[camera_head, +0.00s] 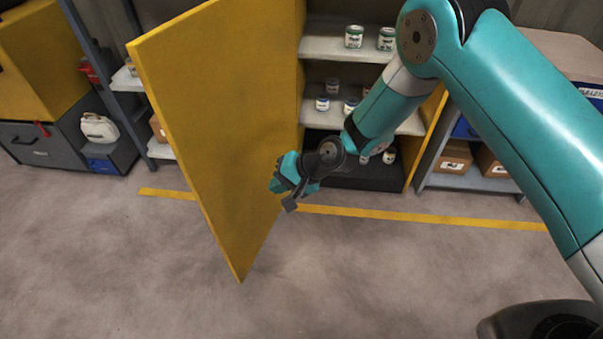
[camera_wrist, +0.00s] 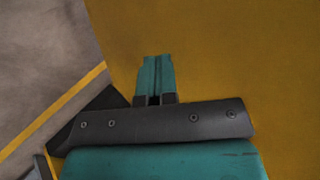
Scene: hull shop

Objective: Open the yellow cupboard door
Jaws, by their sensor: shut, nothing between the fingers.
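The yellow cupboard door (camera_head: 205,120) stands swung wide open to the left of the cupboard in the head view, its inner face toward my arm. The yellow cupboard (camera_head: 427,140) shows its open front and grey shelves, partly hidden behind my arm. My gripper (camera_head: 283,186) is shut and empty, at the door's inner face low down. In the wrist view my gripper (camera_wrist: 155,75) shows its closed fingers against the yellow door (camera_wrist: 240,60), which fills most of the picture. I cannot tell whether the fingertips touch the door. The door's handle is not visible.
Several small cans (camera_head: 354,37) stand on the cupboard shelves. A grey rack with cardboard boxes (camera_head: 453,158) is at the right. A white jug (camera_head: 99,127) and grey cabinet (camera_head: 38,145) are at the left. A yellow line (camera_head: 420,217) crosses the floor; the concrete in front is clear.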

